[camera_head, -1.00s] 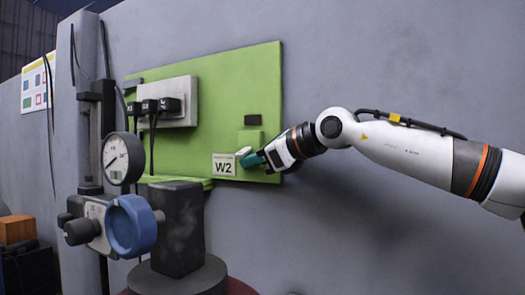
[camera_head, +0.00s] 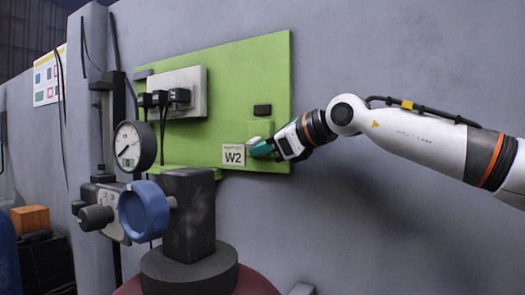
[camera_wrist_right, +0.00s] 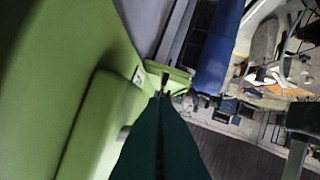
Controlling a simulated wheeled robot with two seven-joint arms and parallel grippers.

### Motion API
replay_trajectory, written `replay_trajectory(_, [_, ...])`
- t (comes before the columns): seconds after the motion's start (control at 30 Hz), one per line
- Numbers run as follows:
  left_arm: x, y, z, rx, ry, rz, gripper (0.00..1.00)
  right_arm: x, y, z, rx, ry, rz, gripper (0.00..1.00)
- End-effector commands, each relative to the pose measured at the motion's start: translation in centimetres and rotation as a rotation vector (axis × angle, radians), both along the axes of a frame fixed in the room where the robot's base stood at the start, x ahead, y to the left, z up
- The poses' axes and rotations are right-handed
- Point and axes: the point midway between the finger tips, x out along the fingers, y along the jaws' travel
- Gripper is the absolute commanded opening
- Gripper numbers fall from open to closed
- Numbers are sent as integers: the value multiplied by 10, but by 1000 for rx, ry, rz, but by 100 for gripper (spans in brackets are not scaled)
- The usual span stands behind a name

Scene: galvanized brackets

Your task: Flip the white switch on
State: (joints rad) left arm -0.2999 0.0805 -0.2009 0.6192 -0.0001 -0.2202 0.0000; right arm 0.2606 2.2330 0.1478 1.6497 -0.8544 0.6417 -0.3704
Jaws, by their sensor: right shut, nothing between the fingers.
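My right gripper (camera_head: 260,149) has teal fingers, shut and empty. It is at the lower right of the green board (camera_head: 230,80), beside the W2 label (camera_head: 234,155) and in front of a small green box (camera_head: 260,128). In the right wrist view the shut fingers (camera_wrist_right: 161,97) point along the board, with a raised green block (camera_wrist_right: 95,125) close on their left. I cannot clearly make out the white switch. A small pale patch (camera_wrist_right: 124,132) shows at the left edge of the fingers, partly hidden; I cannot tell whether it is the switch. Contact is unclear. My left gripper is not in view.
A grey socket box (camera_head: 190,80) with black plugs is at the board's upper left. A black post, a round gauge (camera_head: 128,146) and a blue knob (camera_head: 143,210) stand in front at the left. The wall to the right is bare.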

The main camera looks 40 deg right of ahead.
Motion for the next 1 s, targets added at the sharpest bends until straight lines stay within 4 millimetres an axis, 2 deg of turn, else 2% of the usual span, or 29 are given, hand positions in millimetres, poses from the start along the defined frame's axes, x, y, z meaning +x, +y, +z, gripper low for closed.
replay_trajectory(1.0, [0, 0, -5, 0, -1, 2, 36, -1, 5, 12, 0, -2, 0, 0])
